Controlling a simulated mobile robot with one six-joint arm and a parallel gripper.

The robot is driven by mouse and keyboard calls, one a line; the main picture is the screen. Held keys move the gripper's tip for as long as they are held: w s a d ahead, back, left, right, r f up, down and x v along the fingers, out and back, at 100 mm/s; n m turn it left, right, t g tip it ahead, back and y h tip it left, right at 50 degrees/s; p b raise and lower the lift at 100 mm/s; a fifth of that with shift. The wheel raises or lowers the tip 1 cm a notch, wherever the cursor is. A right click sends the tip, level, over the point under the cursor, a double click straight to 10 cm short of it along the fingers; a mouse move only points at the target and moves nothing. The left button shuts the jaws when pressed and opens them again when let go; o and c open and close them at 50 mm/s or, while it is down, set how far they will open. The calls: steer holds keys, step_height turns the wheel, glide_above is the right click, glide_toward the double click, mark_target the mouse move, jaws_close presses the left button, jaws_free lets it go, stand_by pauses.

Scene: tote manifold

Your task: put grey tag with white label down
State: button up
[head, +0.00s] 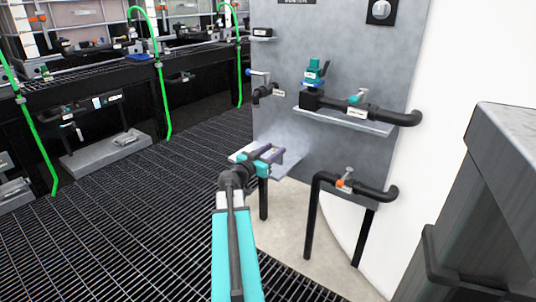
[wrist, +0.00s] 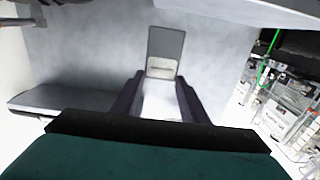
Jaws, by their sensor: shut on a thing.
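The grey tag with a white label (wrist: 166,45) shows in the wrist view just beyond my fingertips, its white label at the near end. My gripper (wrist: 160,88) is shut on it by that end. In the head view my gripper (head: 268,154) is in front of the grey panel, over or beside a low pale shelf (head: 290,161). The tag cannot be made out clearly there. Whether the tag touches any surface cannot be told.
The grey panel (head: 285,60) carries a valve with a teal handle (head: 315,70) and black pipes on a shelf (head: 345,121). A lower pipe with an orange-marked valve (head: 345,183) stands right of my gripper. Dark grating floor (head: 130,220) lies open to the left.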

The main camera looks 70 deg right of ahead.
steer(key=w+d, duration=0.2)
steer(key=d, duration=0.1)
steer(key=w+d, duration=0.1)
steer(key=shift+w+d+f+b, duration=0.2)
steer(key=shift+w+f+b, duration=0.1)
steer(key=shift+w, duration=0.1)
steer(key=shift+f+b, duration=0.5)
steer(key=shift+f, duration=1.2)
steer(key=shift+f, duration=0.15)
steer(key=o, duration=1.1)
steer(key=shift+c, duration=0.2)
steer(key=shift+r, duration=0.2)
